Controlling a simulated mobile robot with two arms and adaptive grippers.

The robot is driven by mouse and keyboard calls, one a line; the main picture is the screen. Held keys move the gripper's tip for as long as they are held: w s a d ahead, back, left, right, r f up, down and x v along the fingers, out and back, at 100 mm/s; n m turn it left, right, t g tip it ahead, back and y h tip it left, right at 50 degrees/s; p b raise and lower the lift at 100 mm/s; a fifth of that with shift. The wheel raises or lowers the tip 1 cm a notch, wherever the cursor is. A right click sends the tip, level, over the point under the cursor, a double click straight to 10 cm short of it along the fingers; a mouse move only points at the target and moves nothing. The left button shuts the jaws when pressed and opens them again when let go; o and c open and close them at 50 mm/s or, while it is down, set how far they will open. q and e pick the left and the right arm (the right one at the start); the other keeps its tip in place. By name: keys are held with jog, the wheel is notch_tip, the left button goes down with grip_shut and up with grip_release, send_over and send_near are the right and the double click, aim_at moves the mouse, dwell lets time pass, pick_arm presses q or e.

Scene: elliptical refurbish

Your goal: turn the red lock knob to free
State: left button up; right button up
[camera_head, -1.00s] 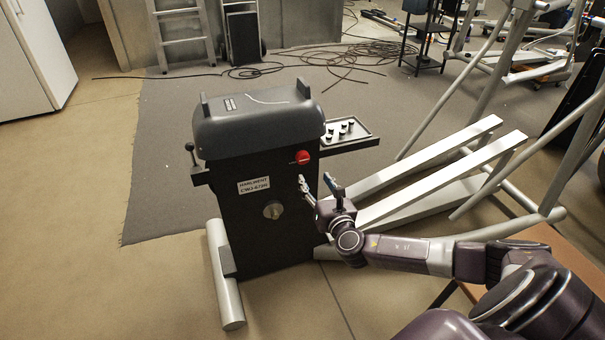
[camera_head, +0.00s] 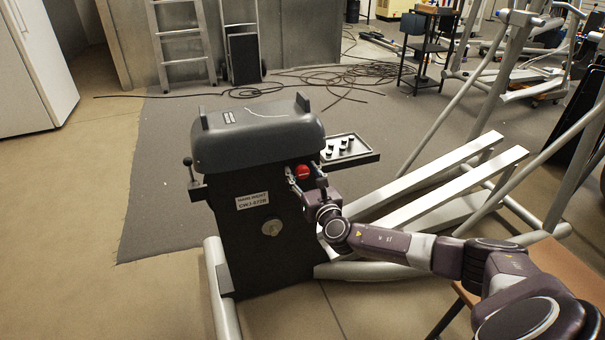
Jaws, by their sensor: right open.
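The red lock knob (camera_head: 302,171) is on the upper right of the black front panel of the machine housing (camera_head: 245,225). My right gripper (camera_head: 304,176) is open at the knob, one finger to its left and one to its right. I cannot tell whether the fingers touch the knob. The knob's lower part is close to the gripper, and its pointer direction is too small to read. My left gripper is not in view.
A small tray (camera_head: 362,158) with dark pieces juts out at right. A lever (camera_head: 188,163) is on the left side.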

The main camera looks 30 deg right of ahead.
jog(key=c, duration=1.2)
